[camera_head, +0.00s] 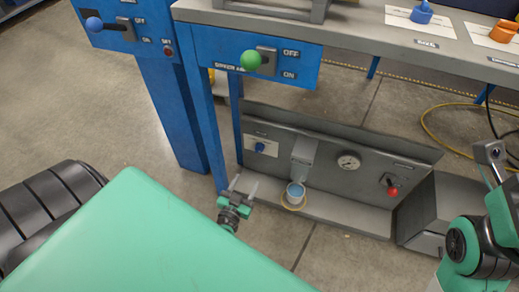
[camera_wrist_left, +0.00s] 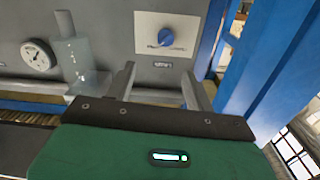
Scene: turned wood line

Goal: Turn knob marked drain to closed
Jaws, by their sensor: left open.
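A blue knob (camera_head: 260,147) sits on a white plate at the left end of the low grey panel. It also shows in the left wrist view (camera_wrist_left: 166,38), with its pointer slanting. Its label is too small to read, so I cannot confirm that it says drain. My left gripper (camera_head: 243,187) is open and empty, below and a little left of the knob in the head view. In the left wrist view the knob lies beyond the gap between the fingers (camera_wrist_left: 160,84), apart from them. My right arm is at the right edge; its jaw state is unclear.
The panel carries a gauge (camera_head: 348,161) and a red-tipped lever (camera_head: 390,187). A blue post (camera_head: 208,135) rises close left of my left gripper. The workbench (camera_head: 350,28) overhangs above, with a green-ball lever (camera_head: 251,60).

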